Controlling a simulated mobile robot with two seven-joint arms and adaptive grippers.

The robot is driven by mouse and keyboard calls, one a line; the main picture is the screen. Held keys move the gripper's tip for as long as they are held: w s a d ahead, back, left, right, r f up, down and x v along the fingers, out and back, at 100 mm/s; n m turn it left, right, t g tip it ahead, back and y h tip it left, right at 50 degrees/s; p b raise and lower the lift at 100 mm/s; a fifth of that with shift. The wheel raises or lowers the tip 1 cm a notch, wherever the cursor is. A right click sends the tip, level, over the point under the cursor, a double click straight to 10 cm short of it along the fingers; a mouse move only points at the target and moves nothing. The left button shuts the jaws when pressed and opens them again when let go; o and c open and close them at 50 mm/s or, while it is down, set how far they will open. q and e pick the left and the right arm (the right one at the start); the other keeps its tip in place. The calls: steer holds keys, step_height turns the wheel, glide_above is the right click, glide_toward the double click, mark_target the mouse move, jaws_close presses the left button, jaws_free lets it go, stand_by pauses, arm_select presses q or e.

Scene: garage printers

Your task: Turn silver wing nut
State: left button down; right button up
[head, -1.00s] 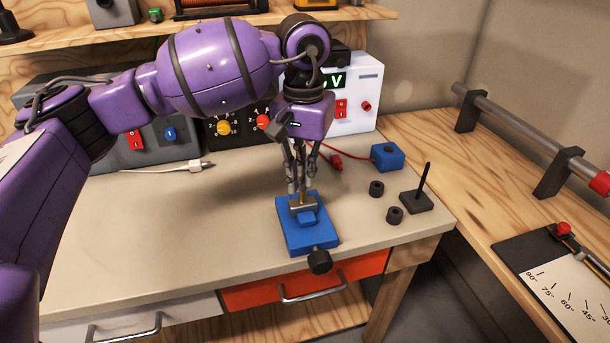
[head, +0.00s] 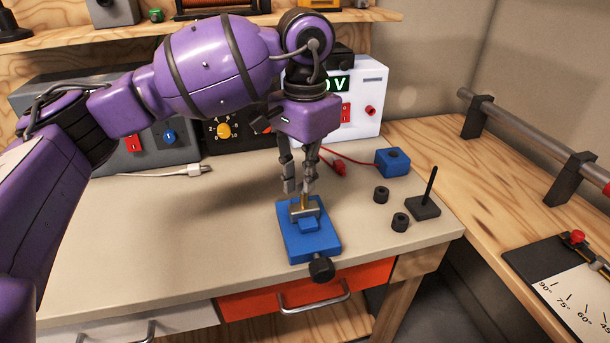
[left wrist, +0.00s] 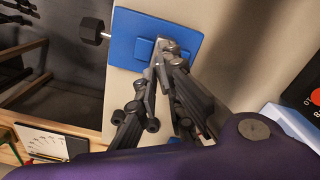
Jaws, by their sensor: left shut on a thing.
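A blue vise (head: 322,243) with a black knob lies near the bench's front edge. A brass-coloured threaded rod (head: 303,203) stands upright in its grey jaws. My left gripper (head: 299,188) points down over the rod, with its fingertips around the rod's top. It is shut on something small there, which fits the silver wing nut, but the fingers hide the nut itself. In the left wrist view, the fingers (left wrist: 166,62) meet over the vise (left wrist: 140,27) and cover the rod. My right gripper is in neither view.
Two black knobs (head: 381,195) (head: 400,222), a black stand with a peg (head: 423,207) and a blue block (head: 392,162) stand to the right. The bench left of the vise is clear.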

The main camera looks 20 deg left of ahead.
arm_select(q)
steer(key=c, duration=1.9)
jaws_free()
steer(key=shift+c, duration=0.2)
steer(key=shift+o, duration=0.5)
steer(key=shift+r, duration=0.3)
step_height(320, 180, up, 12)
steer(key=shift+f, duration=0.25)
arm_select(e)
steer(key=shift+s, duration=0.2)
